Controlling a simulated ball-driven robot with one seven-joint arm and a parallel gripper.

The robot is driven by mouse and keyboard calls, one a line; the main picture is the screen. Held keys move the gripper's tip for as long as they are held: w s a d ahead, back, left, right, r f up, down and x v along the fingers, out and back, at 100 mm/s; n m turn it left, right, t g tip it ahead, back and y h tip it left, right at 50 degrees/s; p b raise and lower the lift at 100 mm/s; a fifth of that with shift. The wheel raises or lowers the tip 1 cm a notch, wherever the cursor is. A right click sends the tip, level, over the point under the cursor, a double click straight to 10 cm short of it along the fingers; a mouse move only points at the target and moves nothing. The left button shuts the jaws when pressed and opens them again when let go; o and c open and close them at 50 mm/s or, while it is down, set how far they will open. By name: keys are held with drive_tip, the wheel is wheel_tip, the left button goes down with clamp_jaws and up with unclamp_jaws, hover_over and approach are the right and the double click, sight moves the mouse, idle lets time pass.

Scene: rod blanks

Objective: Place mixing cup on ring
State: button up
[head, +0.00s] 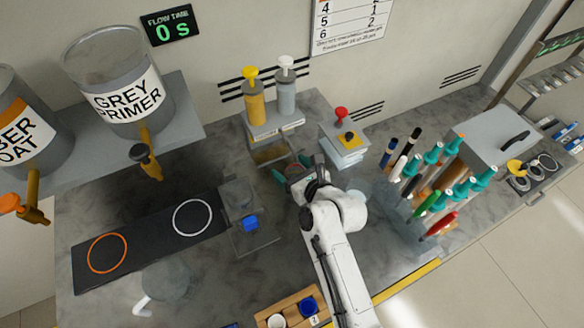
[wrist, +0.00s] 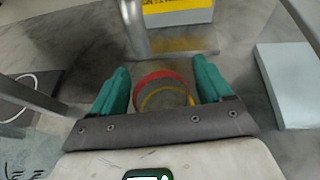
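The mixing cup (wrist: 165,92), a clear cup with a red and a yellow band, stands on the counter between my gripper's teal fingers in the wrist view. In the head view the cup (head: 293,171) is small and partly hidden by the gripper. My gripper (head: 292,168) is open, one finger on each side of the cup; narrow gaps seem to show in the wrist view (wrist: 162,80). A black mat (head: 150,244) at the left carries an orange ring (head: 107,253) and a white ring (head: 193,218), both empty.
A stand with yellow and grey pump bottles (head: 270,95) is just behind the cup. A grey device with a blue part (head: 250,223) stands between cup and mat. A clear vessel (head: 166,280) is in front of the mat; a tool holder (head: 425,205) is right of my arm.

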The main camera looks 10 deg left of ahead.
drive_tip(key=shift+o, duration=0.5)
drive_tip(key=shift+r, duration=0.1)
drive_tip(key=v, duration=1.2)
drive_tip(key=shift+s, duration=0.1)
